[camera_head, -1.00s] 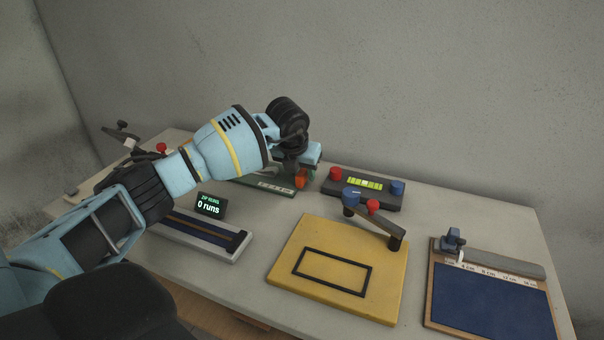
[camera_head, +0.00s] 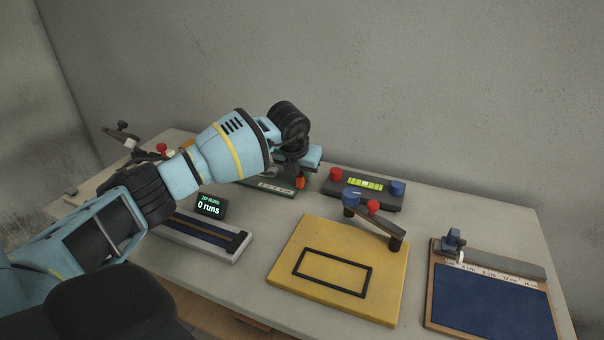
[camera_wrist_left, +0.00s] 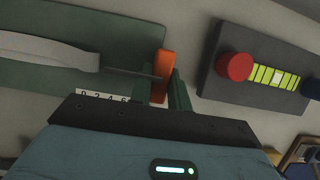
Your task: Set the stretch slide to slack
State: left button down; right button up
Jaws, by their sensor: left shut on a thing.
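The stretch slide shows as an upright orange tab (camera_wrist_left: 163,72) in the left wrist view, and a small orange part of it (camera_head: 300,183) shows in the head view. It stands at the end of a thin dark rod joined to a pale grey band (camera_wrist_left: 50,50) over a dark green board (camera_wrist_left: 120,20). A white number scale (camera_wrist_left: 102,97) is partly covered by my gripper. My left gripper (camera_wrist_left: 165,92) is shut on the orange tab, with one finger on each side. The gripper hides much of the board in the head view. My right gripper is not in view.
A dark box (camera_head: 366,190) with red and blue knobs and a yellow-green display stands close to the right. A yellow board (camera_head: 300,235) with a pivoting arm is in front. A zip track (camera_head: 215,246) with a "0 runs" display (camera_head: 210,205) lies left. A blue mat (camera_head: 490,303) lies far right.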

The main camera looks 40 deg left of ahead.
aim_at(289, 177)
pick_arm(q)
jog(key=a, duration=0.2)
jog(key=s+a, duration=0.1)
jog(key=a, duration=0.1)
jog(key=shift+a, duration=0.25)
jog(key=c, duration=1.3)
grip_release()
jog(key=shift+d, duration=0.1)
